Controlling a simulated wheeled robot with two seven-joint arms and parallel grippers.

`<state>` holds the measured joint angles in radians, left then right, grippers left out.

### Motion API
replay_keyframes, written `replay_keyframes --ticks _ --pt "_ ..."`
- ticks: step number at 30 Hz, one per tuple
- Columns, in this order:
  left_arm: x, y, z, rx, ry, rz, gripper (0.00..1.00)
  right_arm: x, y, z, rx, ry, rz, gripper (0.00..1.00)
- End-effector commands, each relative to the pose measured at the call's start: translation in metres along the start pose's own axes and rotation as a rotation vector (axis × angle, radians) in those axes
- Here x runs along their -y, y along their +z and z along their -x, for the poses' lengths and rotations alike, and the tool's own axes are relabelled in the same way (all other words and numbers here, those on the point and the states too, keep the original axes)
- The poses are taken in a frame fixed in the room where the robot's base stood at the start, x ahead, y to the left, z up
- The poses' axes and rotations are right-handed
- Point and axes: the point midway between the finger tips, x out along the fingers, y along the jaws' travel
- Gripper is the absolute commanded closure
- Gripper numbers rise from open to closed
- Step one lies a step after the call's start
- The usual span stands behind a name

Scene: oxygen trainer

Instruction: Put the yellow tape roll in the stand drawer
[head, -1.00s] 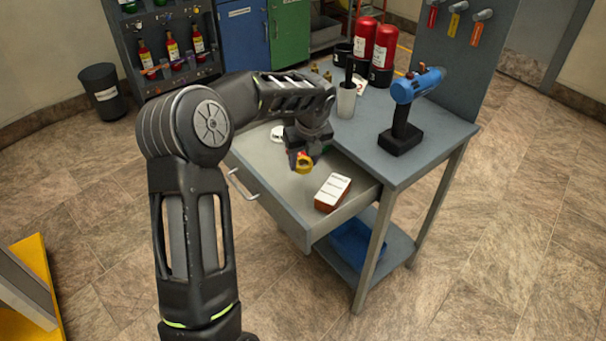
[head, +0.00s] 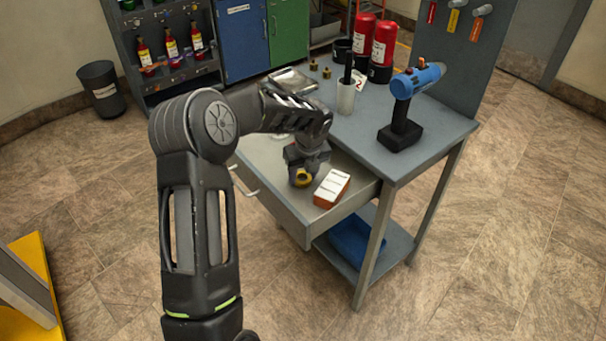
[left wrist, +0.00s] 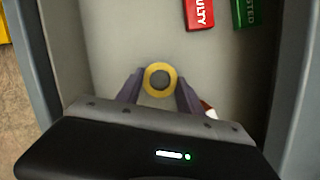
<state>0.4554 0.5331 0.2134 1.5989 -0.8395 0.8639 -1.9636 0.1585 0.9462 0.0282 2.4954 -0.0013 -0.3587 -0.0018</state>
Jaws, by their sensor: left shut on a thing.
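The yellow tape roll (head: 303,179) is between the fingertips of my left gripper (head: 300,176), which is shut on it. It also shows in the left wrist view (left wrist: 160,80), a yellow ring with a dark grey centre. The stand drawer (head: 287,212) is pulled open below the grey stand's top. My left gripper is inside the drawer's outline, low over its floor; I cannot tell if the roll touches the floor. My right gripper is not in view.
A brown box with a white top (head: 332,187) lies in the drawer, right of the gripper. Red (left wrist: 199,14) and green (left wrist: 247,12) tags lie at the drawer's far end. A blue drill (head: 407,100) and a white cup (head: 346,98) stand on the stand top.

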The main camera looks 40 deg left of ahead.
Motion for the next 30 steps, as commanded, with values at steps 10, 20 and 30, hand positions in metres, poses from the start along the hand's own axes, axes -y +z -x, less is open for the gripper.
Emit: replay_keyframes --ticks 10,20,30 --pt "0.0 -0.001 -0.002 0.0 0.0 0.0 0.47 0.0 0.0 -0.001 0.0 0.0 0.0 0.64" --pt "0.0 -0.001 -0.002 0.0 0.0 0.0 0.34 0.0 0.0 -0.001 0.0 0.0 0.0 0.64" --pt "0.001 0.001 0.02 0.003 -0.002 0.001 0.34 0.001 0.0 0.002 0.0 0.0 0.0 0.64"
